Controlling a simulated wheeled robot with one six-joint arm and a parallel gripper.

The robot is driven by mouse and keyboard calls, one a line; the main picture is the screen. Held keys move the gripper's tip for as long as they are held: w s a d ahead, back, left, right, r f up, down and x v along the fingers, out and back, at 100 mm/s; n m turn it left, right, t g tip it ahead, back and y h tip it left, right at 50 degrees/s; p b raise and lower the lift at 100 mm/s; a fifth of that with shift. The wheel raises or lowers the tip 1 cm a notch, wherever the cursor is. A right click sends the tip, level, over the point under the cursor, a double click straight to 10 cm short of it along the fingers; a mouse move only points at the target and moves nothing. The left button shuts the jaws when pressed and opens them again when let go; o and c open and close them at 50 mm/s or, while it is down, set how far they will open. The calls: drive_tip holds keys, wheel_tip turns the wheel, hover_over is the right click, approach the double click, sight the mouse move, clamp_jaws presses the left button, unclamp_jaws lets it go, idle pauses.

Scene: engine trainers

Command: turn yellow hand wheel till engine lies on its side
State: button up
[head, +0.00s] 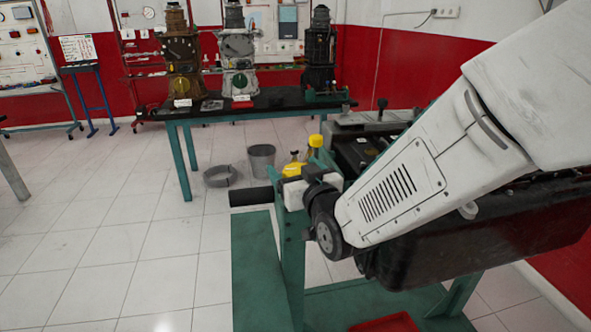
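The engine (490,236) is a large dark block on a green stand (290,258) at the right. My white arm crosses in front of it and hides much of it. A yellow part (293,169) shows at the stand's head beside a white block; it may be the hand wheel, but its rim is not clear. A second yellow piece (316,141) shows just behind it. My arm's dark wrist is close to these parts, in front and slightly right. The fingers cannot be made out, so whether they touch the wheel is unclear.
A black bar (250,196) sticks out left from the stand. A red tray (386,323) lies low in front. Behind, a dark-topped table (250,105) carries several engine models. Grey buckets (261,160) stand on the floor. The tiled floor at left is clear.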

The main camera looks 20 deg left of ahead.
drive_tip(key=v, duration=0.8)
